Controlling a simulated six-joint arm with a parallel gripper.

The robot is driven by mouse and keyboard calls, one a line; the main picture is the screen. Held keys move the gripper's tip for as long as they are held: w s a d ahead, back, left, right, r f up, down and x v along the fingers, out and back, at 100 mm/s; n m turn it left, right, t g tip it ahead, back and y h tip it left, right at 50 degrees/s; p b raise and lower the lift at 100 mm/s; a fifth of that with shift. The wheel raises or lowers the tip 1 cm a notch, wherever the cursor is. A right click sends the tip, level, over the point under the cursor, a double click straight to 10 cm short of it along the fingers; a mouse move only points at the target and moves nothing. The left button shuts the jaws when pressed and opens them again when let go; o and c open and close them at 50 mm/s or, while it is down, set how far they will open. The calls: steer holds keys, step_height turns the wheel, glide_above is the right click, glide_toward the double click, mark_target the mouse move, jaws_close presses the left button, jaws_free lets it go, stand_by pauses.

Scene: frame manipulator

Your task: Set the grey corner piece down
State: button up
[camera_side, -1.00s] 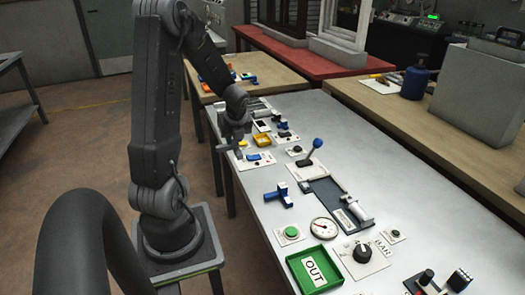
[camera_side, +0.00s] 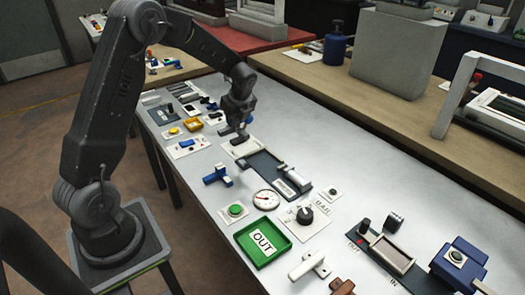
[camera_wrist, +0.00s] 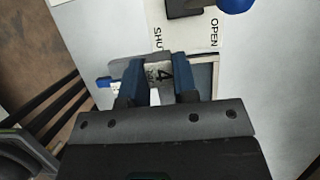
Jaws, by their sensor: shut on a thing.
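In the wrist view, the blue fingers of my gripper (camera_wrist: 159,82) are shut on the grey corner piece (camera_wrist: 160,72), which has a dark "4" on it. Part of the piece also sticks out past the left finger. In the side view, my gripper (camera_side: 230,129) is over the bench, close to the white plate of the blue-knobbed lever (camera_side: 240,147). The held piece is too small to make out there. I cannot tell whether it touches anything below.
The lever's blue knob (camera_wrist: 236,4) and the "SHUT"/"OPEN" plate (camera_wrist: 184,36) lie just ahead. A dark fixture (camera_side: 268,167) with a metal cylinder stands close by. Nearby are a blue T-shaped handle (camera_side: 217,176), a round gauge (camera_side: 265,200) and a green OUT tray (camera_side: 245,239).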

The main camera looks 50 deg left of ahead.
steer(key=w+d+f, duration=0.2)
steer(key=w+d, duration=0.1)
steer(key=w+d+f, duration=0.3)
steer(key=shift+w+f, duration=0.15)
steer(key=shift+w, duration=0.05)
steer(key=shift+f, duration=2)
steer(key=shift+f, duration=0.15)
steer(key=o, duration=0.9)
steer(key=shift+o, duration=0.2)
